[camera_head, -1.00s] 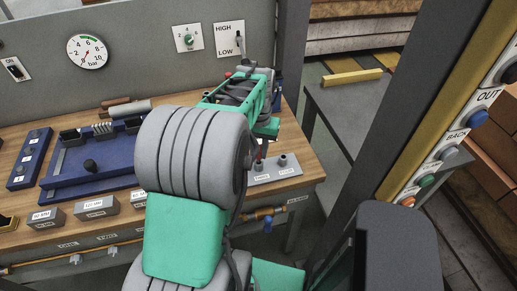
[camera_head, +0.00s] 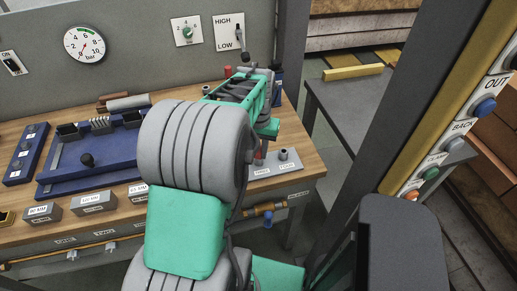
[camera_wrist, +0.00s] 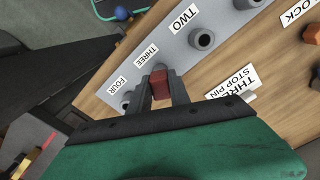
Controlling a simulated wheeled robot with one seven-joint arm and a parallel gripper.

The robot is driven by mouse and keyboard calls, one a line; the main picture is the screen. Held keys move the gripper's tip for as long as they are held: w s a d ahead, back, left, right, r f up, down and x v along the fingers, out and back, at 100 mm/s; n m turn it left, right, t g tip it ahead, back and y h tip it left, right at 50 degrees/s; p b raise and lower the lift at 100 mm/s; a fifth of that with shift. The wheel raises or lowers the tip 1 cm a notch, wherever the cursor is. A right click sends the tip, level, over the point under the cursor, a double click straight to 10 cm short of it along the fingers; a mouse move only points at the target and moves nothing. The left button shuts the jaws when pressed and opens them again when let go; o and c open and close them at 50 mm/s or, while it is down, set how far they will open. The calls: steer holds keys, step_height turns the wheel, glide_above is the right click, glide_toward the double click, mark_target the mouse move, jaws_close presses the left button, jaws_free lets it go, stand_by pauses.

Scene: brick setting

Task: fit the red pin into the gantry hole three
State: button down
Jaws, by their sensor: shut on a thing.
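The red pin (camera_wrist: 160,88) is between the two fingers of my gripper (camera_wrist: 160,80) in the wrist view, and the fingers are shut on it. The pin's far end is over or at the socket beside the THREE label on the grey gantry plate (camera_wrist: 180,52). The pin and fingers cover most of that socket, so I cannot tell whether the pin has entered it. Socket two (camera_wrist: 202,39) is open and empty-looking, and socket four (camera_wrist: 127,100) is partly hidden by a finger. In the head view, a bit of red (camera_head: 258,158) shows by the plate (camera_head: 276,168); my arm hides the fingers.
The wooden bench (camera_head: 310,160) holds a blue fixture (camera_head: 110,165) and several grey labelled blocks (camera_head: 94,202) to the left. A STOP PIN label (camera_wrist: 232,85) lies near the gripper. A dark post (camera_head: 350,220) and a button panel (camera_head: 465,130) stand to the right.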

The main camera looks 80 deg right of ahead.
mark_target(259, 149)
steer(key=c, duration=1.1)
jaws_free()
steer(key=shift+f, duration=0.1)
steer(key=o, duration=0.4)
steer(key=shift+r+p, duration=2.15)
steer(key=shift+r, duration=0.95)
steer(key=shift+f, duration=0.1)
